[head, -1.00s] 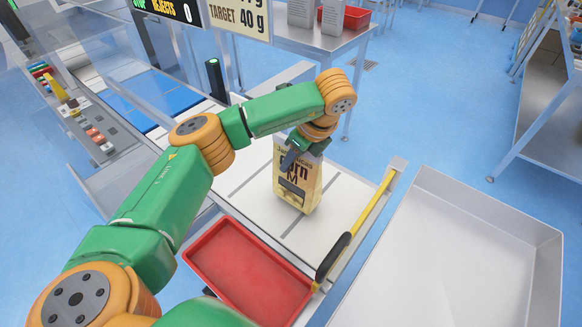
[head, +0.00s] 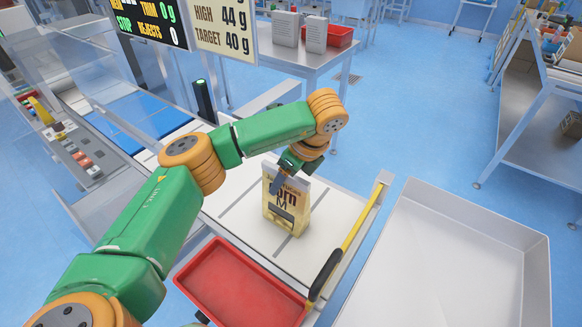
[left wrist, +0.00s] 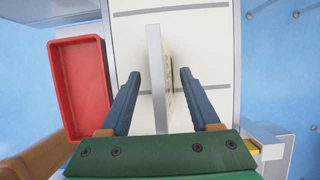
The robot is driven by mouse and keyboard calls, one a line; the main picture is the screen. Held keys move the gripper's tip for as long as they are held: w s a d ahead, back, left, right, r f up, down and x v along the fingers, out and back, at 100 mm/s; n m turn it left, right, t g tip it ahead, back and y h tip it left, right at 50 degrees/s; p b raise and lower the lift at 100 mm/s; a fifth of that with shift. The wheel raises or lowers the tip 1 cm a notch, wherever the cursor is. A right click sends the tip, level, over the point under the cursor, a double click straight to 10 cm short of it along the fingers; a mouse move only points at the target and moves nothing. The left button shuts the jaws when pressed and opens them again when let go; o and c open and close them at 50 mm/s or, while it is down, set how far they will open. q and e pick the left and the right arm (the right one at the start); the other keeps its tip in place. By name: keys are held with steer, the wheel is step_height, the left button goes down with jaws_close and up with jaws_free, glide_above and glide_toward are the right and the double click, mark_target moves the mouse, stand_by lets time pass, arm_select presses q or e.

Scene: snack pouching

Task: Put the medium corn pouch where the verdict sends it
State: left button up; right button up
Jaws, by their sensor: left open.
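The medium corn pouch (head: 290,222) is pale yellow with dark lettering and a large M. It stands upright on the white belt surface (head: 243,190). My left gripper (head: 284,181) is at its top in the head view. In the left wrist view, the left gripper (left wrist: 161,74) is open, with one finger on each side of the pouch (left wrist: 155,50), whose top edge shows as a pale strip. Gaps show between the fingers and the pouch. A display (head: 150,20) reads REJECTS 0, and a sign (head: 226,28) reads HIGH 44 g, TARGET 40 g. My right gripper is not in view.
A red tray (head: 243,283) lies in front of the belt, empty. A yellow bar with a black grip (head: 328,270) runs along the belt's right side. A large pale bin (head: 440,260) stands empty at right. A steel table (head: 310,55) stands behind.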

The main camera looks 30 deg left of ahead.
arm_select(q)
steer(key=p+v, duration=0.1)
steer(key=v, duration=0.7)
steer(key=shift+d+r, duration=0.1)
steer(key=shift+r, duration=0.15)
